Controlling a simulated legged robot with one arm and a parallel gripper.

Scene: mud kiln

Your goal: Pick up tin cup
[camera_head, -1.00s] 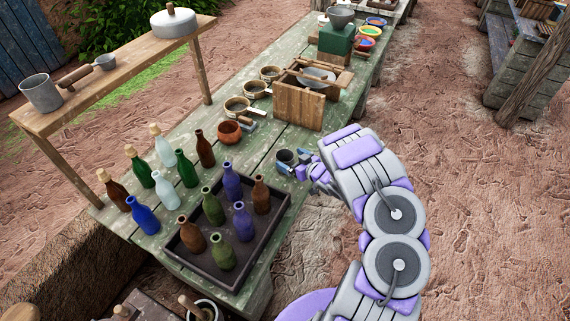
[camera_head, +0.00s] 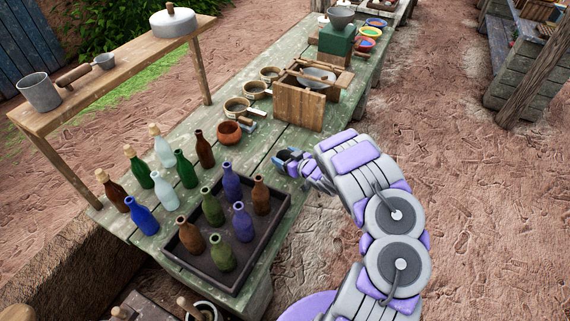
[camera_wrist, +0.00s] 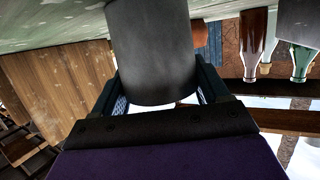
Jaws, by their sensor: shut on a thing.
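The grey tin cup (camera_wrist: 150,50) fills the upper middle of the wrist view, between the two dark fingers. My gripper (camera_wrist: 160,92) is shut on it, with one finger against each side. In the head view my gripper (camera_head: 290,160) is at the right edge of the green table, and its fingers and wrist cover most of the cup. I cannot tell whether the cup still touches the tabletop.
The green table (camera_head: 262,152) holds a dark tray (camera_head: 190,262) of bottles to the left of my gripper. A reddish-brown bowl (camera_head: 229,133) and a wooden box (camera_head: 298,108) stand farther back. More bottles line the left side. Open ground lies right of the table.

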